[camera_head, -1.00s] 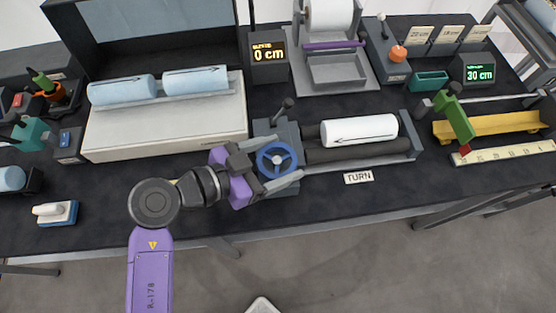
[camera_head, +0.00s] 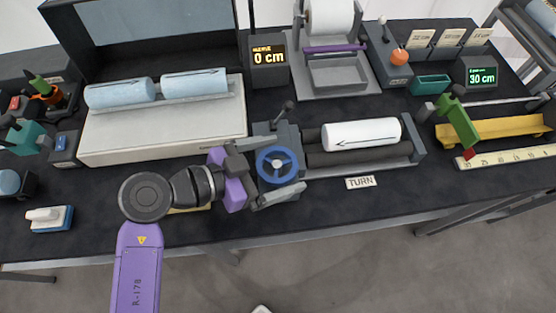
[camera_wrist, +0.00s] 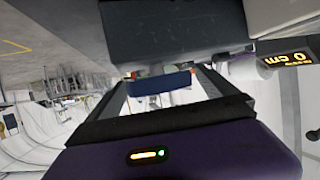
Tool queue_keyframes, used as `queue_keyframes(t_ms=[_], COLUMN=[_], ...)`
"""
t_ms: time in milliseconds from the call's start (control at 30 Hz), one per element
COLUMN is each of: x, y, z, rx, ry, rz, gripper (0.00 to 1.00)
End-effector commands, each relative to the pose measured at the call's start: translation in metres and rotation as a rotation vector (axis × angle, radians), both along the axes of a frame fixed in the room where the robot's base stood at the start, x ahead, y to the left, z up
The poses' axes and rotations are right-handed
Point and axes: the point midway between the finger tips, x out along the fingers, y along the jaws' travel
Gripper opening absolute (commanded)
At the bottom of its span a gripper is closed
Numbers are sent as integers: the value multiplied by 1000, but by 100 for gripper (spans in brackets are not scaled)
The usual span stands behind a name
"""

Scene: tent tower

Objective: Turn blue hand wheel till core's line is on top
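The blue hand wheel (camera_head: 277,167) stands on a grey block at the left end of the roller stand. The white core (camera_head: 350,133) lies on dark rollers right of it. Its black arrow line (camera_head: 366,142) shows low on the side facing me, not on top, with the arrowhead at the left. My gripper (camera_head: 292,165) is open, one finger beyond the wheel and one on its near side. In the wrist view the wheel (camera_wrist: 160,84) shows edge-on between the fingers, with gaps at its sides. Any finger contact is hard to tell.
A black-knobbed lever (camera_head: 289,106) rises behind the wheel. A "TURN" label (camera_head: 360,183) lies before the rollers. A pale box (camera_head: 165,137) with two light-blue rolls stands at left. A display (camera_head: 269,58) reads 0 cm. The front table strip right of the label is clear.

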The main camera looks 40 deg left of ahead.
Motion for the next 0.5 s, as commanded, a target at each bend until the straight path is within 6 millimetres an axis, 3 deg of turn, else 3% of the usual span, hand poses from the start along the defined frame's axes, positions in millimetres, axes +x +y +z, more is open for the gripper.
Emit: queue_keyframes(t_ms=[267,500], x=[-7,-40], y=[4,16], z=[4,17], rx=[1,2], ry=[-3,-1], rz=[2,3], gripper=[97,97])
